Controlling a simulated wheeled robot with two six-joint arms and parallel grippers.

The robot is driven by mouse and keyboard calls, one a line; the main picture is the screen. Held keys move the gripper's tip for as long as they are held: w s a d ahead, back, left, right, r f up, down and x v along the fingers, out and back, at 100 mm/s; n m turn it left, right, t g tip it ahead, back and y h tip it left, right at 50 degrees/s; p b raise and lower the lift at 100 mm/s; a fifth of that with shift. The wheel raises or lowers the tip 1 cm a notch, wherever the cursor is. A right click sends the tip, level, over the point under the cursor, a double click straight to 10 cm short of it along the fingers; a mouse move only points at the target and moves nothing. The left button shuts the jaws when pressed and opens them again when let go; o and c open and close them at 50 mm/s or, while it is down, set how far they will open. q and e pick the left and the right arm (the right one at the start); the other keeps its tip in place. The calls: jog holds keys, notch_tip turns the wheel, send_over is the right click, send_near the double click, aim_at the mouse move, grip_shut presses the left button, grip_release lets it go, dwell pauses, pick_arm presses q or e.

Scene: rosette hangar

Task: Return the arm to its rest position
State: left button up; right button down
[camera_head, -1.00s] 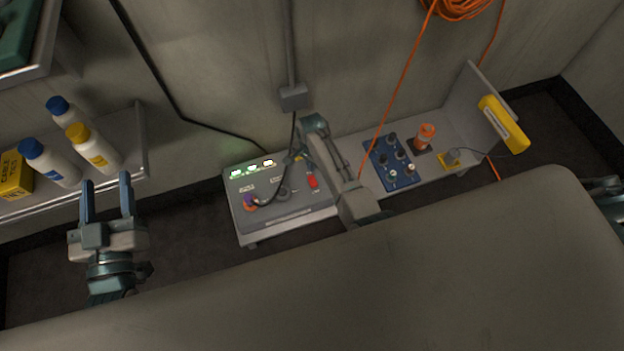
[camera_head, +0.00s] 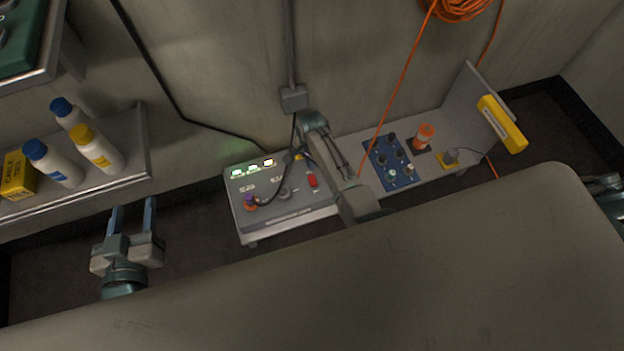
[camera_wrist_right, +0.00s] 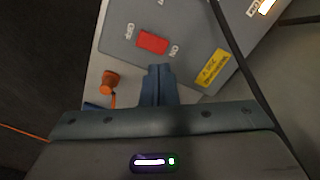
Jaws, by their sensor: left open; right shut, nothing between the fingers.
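My left gripper (camera_head: 133,204) is open and empty. It hangs over the dark floor, to the right of and below the shelf front in the head view, touching nothing. My right arm (camera_head: 345,185) reaches up past the near side of the bench, over the right part of the grey control panel (camera_head: 285,214). My right gripper (camera_wrist_right: 160,72) is shut and empty in the right wrist view. Its fingertips are close to the red switch (camera_wrist_right: 152,42) on that panel; I cannot tell whether they touch the panel.
A shelf (camera_head: 130,178) on the left holds white bottles (camera_head: 55,168) and a yellow box (camera_head: 17,177). A blue panel (camera_head: 381,166) with knobs and an orange cylinder (camera_head: 425,135) stand right of my right arm. A black cable (camera_head: 272,188) loops over the grey panel.

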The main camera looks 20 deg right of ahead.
dwell(0.4)
